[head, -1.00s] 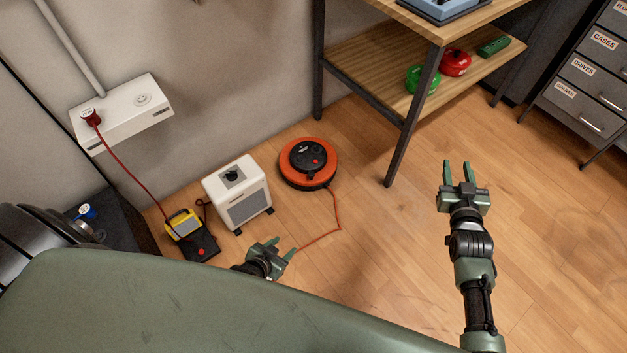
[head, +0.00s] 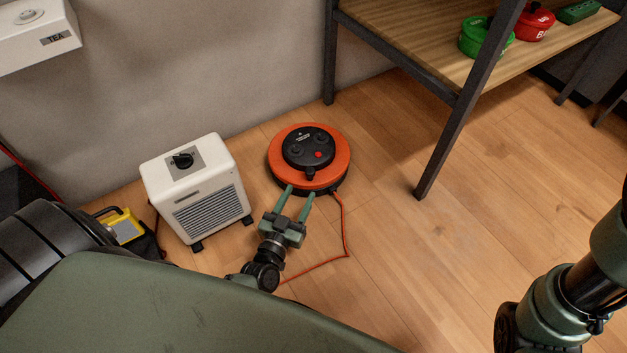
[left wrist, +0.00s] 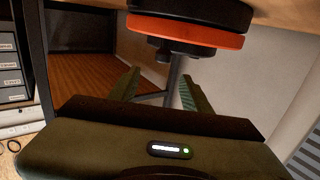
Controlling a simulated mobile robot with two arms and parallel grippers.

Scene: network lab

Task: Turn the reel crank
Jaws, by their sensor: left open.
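The orange cable reel (head: 343,158) lies flat on the floor in the head view, with a black hub (head: 305,143) and a red button on top. A small black crank knob (head: 310,173) stands near the hub's front edge. My left gripper (head: 301,191) is open and empty at the reel's front edge, fingers pointing at it. In the left wrist view the scene looks inverted: the reel's orange rim (left wrist: 190,32) is at the top, and the dark knob (left wrist: 163,53) lies ahead, between the lines of the two fingers. No contact is visible. My right gripper is out of view.
A white heater (head: 200,185) stands close left of the reel and my left gripper. A shelf leg (head: 450,135) stands further right. Open floor lies between reel and leg.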

